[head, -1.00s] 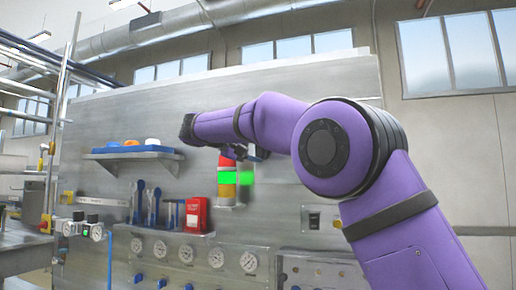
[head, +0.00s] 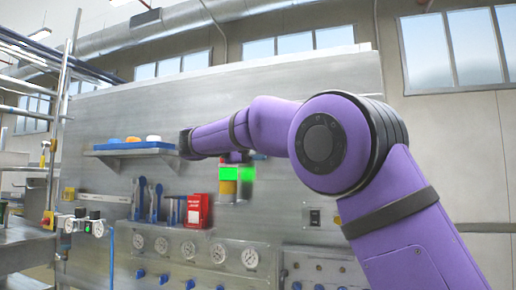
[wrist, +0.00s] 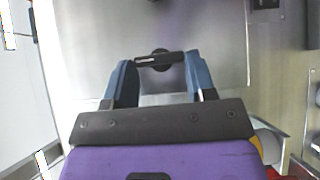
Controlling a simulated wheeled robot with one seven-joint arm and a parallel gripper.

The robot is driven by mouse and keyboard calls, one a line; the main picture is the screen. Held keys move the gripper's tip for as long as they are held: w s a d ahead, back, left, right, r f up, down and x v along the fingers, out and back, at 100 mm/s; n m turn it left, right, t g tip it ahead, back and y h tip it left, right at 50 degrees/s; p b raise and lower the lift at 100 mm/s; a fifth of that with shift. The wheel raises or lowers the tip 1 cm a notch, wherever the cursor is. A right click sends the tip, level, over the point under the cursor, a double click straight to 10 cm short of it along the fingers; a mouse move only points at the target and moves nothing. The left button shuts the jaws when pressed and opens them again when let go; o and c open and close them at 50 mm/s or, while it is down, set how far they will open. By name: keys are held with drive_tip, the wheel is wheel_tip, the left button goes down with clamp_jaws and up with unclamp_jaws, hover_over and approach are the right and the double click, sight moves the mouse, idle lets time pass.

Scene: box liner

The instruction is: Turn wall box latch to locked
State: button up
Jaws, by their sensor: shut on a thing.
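In the wrist view, the latch (wrist: 160,60) is a dark bar on a round hub, on the grey metal face of the wall box (wrist: 100,45). The bar lies nearly level across the picture, its right end slightly higher. My gripper (wrist: 158,68) has its two blue fingers at the two ends of the bar and is shut on it. In the head view, my purple arm reaches left to the wall panel. The latch and fingers cannot be made out there.
Below are a red box (head: 197,211), blue-handled tools (head: 150,198) and several gauges (head: 189,249).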

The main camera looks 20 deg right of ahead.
drive_tip(key=o, duration=0.9)
drive_tip(key=shift+o, duration=0.2)
drive_tip(key=s+a, duration=0.1)
drive_tip(key=a, duration=0.9)
drive_tip(key=shift+s+a, duration=0.35)
drive_tip(key=shift+f, duration=0.1)
